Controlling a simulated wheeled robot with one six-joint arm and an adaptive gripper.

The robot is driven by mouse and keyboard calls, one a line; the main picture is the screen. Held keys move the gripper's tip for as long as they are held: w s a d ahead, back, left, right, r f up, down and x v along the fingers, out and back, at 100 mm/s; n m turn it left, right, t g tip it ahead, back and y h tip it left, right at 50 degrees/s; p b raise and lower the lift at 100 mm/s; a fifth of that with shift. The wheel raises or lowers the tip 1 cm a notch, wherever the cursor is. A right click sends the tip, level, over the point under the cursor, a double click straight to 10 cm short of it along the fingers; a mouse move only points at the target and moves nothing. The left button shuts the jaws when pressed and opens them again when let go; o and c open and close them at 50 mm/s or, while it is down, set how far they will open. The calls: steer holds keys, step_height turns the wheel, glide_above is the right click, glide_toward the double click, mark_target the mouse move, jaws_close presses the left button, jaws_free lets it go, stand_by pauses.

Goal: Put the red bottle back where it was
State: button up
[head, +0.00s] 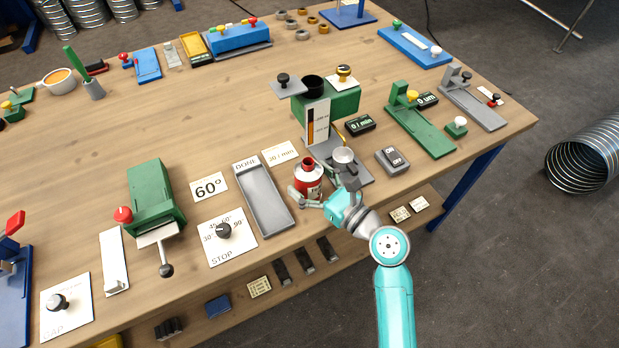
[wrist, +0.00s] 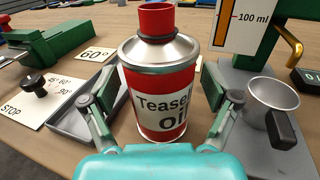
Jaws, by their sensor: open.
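The red bottle (head: 308,180) stands upright on the wooden bench, between the grey DONE tray and the green dispenser. My gripper (head: 319,200) is open, with one finger on each side of the bottle at label height. In the wrist view the fingers (wrist: 165,120) flank the bottle; I cannot tell whether they touch it. The spot where the bottle stood before is not marked in these frames.
The grey DONE tray (head: 263,200) lies just left of the bottle. The green dispenser (head: 335,105) stands behind it on a grey base, with a small metal cup (head: 343,157) close on the right.

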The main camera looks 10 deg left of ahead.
steer(key=shift+d+r, duration=0.1)
steer(key=v, duration=1.1)
steer(key=shift+s+d, duration=0.25)
steer(key=shift+s, duration=0.1)
